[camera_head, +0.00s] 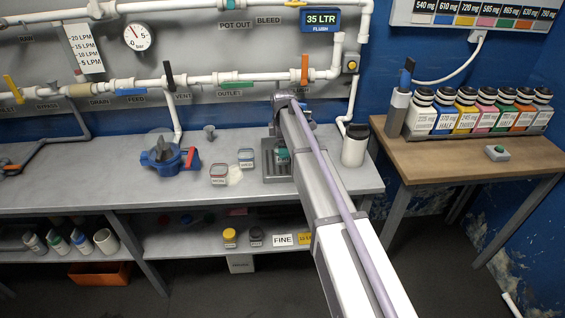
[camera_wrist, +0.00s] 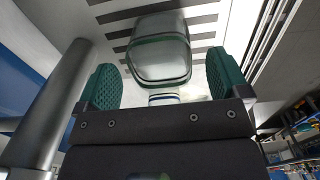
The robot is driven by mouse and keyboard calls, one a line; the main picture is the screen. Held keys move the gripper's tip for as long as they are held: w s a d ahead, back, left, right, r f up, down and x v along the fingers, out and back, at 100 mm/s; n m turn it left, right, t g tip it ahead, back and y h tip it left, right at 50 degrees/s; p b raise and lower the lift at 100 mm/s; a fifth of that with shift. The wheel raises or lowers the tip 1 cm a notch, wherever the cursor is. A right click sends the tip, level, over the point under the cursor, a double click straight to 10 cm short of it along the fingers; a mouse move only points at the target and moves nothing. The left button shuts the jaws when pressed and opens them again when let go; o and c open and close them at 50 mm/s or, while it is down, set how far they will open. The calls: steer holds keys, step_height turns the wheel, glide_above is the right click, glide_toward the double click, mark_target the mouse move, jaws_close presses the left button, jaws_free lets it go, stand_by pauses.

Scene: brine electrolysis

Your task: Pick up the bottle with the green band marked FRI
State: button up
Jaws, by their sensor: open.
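The bottle with the green band (camera_head: 503,117) stands in the row of black-capped bottles on the wooden table at the right in the head view. It stands between a pink-banded and an orange-banded bottle. Its lettering is too small to read. My gripper (camera_wrist: 165,80) shows two green pads spread apart in the wrist view. A clear, greyish vessel (camera_wrist: 160,50) shows between the pads, with gaps at both sides. In the head view my arm mostly hides the gripper, which is over the grey bench, well left of the bottle row.
A slatted tray (camera_head: 277,172) lies by my gripper. Two small labelled jars (camera_head: 218,174) stand left of it, and a white canister (camera_head: 354,146) stands right. A dark holder with a blue-tipped tool (camera_head: 397,108) stands left of the bottles.

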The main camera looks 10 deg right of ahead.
step_height(320, 180, down, 4)
steer(key=shift+a+b, duration=0.1)
steer(key=shift+b, duration=1.15)
steer(key=shift+r, duration=0.25)
steer(key=shift+c, duration=0.2)
steer(key=shift+p, duration=0.3)
steer(key=c, duration=1.1)
